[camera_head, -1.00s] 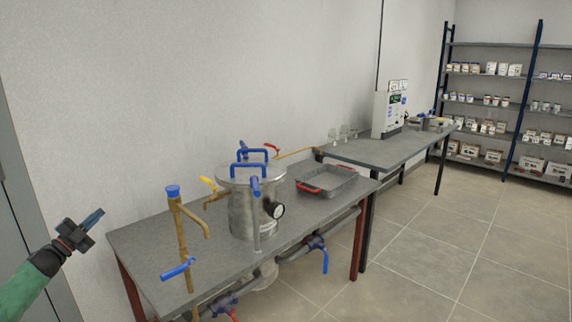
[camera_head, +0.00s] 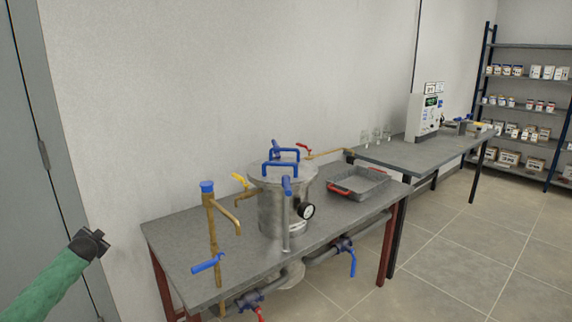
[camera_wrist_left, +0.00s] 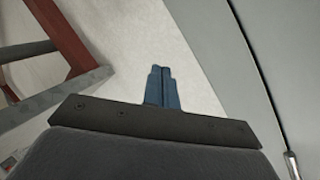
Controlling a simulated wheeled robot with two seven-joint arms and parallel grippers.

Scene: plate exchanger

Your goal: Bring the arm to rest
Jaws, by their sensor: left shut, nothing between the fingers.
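My left arm, with its green sleeve, comes in at the lower left of the head view. My left gripper (camera_head: 92,243) is beside the grey door, left of the table and apart from it. Its fingers are hidden in the head view. In the left wrist view the blue fingers of my left gripper (camera_wrist_left: 160,72) lie side by side, shut, with nothing between them. My right gripper is in neither view.
A grey table (camera_head: 185,240) carries a steel vessel (camera_head: 270,205) with blue handles, a brass tap pipe (camera_head: 213,235) and a grey tray (camera_head: 365,183). Valved pipes run along its front. A second table (camera_head: 420,152) and a shelf rack (camera_head: 525,80) stand farther right. Floor at right is clear.

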